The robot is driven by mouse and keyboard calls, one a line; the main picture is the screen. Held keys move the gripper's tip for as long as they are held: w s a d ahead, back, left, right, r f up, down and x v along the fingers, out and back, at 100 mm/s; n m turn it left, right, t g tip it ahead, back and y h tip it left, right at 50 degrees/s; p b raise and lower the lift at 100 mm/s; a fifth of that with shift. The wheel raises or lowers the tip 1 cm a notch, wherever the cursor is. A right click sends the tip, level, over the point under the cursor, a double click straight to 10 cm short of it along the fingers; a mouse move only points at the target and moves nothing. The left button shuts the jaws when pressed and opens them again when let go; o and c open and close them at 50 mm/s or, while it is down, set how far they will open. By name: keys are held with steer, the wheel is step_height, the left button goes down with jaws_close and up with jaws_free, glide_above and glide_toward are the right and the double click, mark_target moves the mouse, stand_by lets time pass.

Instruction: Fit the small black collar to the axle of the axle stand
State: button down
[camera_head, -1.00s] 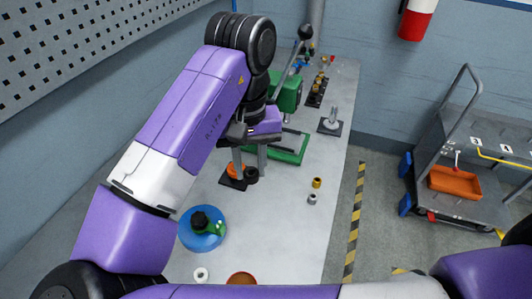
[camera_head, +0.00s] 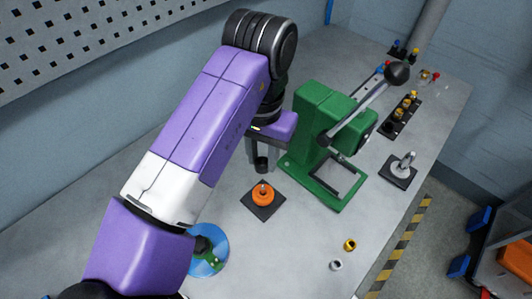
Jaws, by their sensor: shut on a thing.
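My gripper (camera_head: 262,155) points down over the bench and is shut on the small black collar (camera_head: 262,165), which shows at its fingertips. The axle stand (camera_head: 250,206) is a dark square plate with an orange wheel (camera_head: 263,196) and a short metal axle end (camera_head: 264,187) standing up from it. The collar appears just above the axle in the picture, apart from it. I cannot tell its exact height over the bench.
A green press (camera_head: 318,120) with a long black-knobbed lever stands right of my gripper. A dark plate with a grey upright part (camera_head: 402,165) is farther right. A brass ring (camera_head: 350,245) and a silver ring (camera_head: 336,264) lie at front right. A blue disc (camera_head: 215,262) is at front left.

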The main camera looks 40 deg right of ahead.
steer(key=shift+m, duration=0.3)
steer(key=shift+w+d+f, duration=0.1)
steer(key=shift+f, duration=0.1)
step_height(320, 180, down, 7)
steer(key=b, duration=0.6)
steer(key=shift+r, duration=0.2)
steer(key=shift+f, duration=0.2)
stand_by(1.4)
steer(key=shift+f, duration=0.1)
stand_by(0.3)
steer(key=shift+f+b, duration=0.7)
steer(key=shift+f, duration=0.7)
